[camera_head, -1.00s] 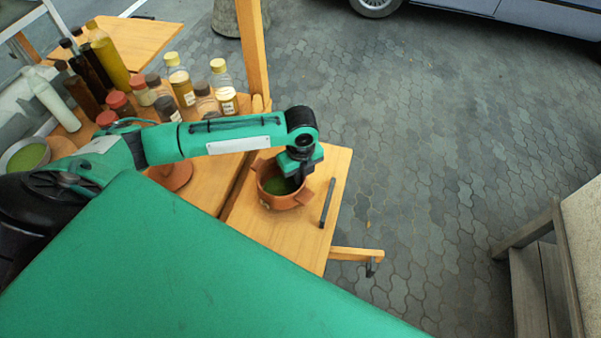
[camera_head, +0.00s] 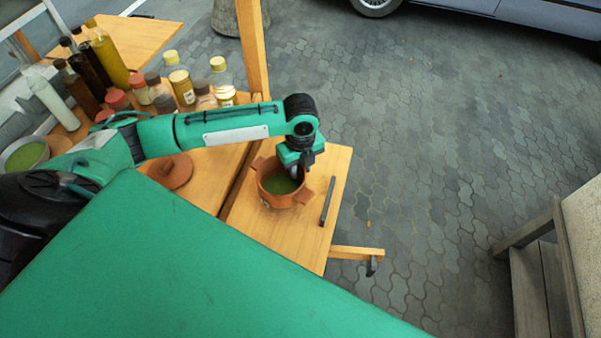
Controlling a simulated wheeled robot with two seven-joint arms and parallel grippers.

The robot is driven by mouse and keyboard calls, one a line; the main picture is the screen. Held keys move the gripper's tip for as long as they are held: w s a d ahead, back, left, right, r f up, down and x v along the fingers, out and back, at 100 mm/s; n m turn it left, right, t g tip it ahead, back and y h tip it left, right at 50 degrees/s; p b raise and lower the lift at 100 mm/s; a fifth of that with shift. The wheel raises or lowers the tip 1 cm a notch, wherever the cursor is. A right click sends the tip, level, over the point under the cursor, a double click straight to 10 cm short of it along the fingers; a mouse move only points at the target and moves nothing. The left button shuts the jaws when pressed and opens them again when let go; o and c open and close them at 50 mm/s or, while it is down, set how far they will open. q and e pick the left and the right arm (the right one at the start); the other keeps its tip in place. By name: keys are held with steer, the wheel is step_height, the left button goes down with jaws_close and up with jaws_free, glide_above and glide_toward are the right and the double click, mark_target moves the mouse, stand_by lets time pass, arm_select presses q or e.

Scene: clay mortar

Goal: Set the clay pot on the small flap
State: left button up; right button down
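The clay pot (camera_head: 279,199) is a reddish-brown bowl with lugs and green contents. It stands upright on the small wooden flap (camera_head: 290,240) at the right end of the cart. My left gripper (camera_head: 297,172) points down at the pot's far right rim, above or partly inside the opening. Its fingers are small and dark here, so I cannot tell whether they are apart or touching the rim. My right gripper is not in view.
A dark bar (camera_head: 328,201) lies on the flap right of the pot. A round clay lid (camera_head: 170,170) lies on the cart top. Several bottles and jars (camera_head: 180,88) crowd the back left, by a wooden post (camera_head: 253,50). Paving beyond the flap is clear.

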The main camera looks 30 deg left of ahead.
arm_select(q)
step_height(320, 180, up, 9)
steer(key=shift+r+b, duration=0.15)
steer(key=shift+b, duration=0.35)
